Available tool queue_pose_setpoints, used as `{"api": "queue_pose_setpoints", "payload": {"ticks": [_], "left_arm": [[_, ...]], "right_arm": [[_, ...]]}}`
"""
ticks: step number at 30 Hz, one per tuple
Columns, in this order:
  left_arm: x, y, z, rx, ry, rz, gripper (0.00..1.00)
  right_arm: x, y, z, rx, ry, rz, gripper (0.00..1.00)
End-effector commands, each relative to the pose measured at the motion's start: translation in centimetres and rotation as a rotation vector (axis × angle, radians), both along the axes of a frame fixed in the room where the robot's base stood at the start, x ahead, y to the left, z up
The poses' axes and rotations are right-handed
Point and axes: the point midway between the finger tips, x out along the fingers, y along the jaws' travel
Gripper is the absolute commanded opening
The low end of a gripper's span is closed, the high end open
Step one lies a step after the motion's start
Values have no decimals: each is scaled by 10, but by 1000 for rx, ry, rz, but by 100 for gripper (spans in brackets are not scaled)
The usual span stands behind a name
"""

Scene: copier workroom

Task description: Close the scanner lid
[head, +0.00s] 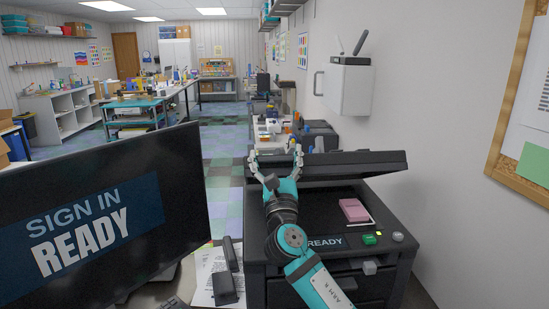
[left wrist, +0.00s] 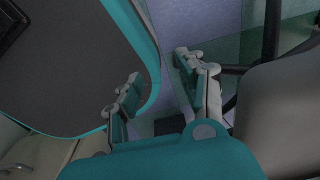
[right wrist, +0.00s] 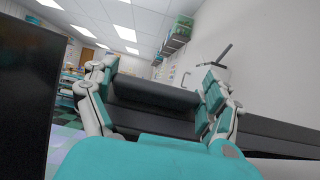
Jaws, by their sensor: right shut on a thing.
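The scanner lid (head: 350,163) is a dark flat slab on the black copier, standing partly raised above the scanner bed (head: 318,203). My right gripper (head: 275,158) is at the lid's left part, its fingers spread wide but shut on it. In the right wrist view the dark lid (right wrist: 155,97) lies between the fingers (right wrist: 160,78). My left gripper (left wrist: 158,82) shows only in the left wrist view, with its fingers apart and nothing seen between them.
A green button (head: 369,239) is on the copier's front panel. A monitor (head: 100,215) stands at the left, with a black stapler-like object (head: 227,270) beside it. A white wall box (head: 345,85) hangs above.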

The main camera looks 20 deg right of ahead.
Motion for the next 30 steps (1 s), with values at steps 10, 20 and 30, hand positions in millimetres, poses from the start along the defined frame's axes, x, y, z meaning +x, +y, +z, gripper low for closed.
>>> {"api": "queue_pose_setpoints", "payload": {"ticks": [10, 20, 30], "left_arm": [[0, 0, -9, 0, 0, 0, 40], [0, 0, -9, 0, 0, 0, 40], [0, 0, -9, 0, 0, 0, 40]], "right_arm": [[-7, 2, -17, 2, 8, 0, 27], [-7, 2, -18, 4, 8, 1, 27], [-7, 1, -16, 3, 6, 0, 100]]}}
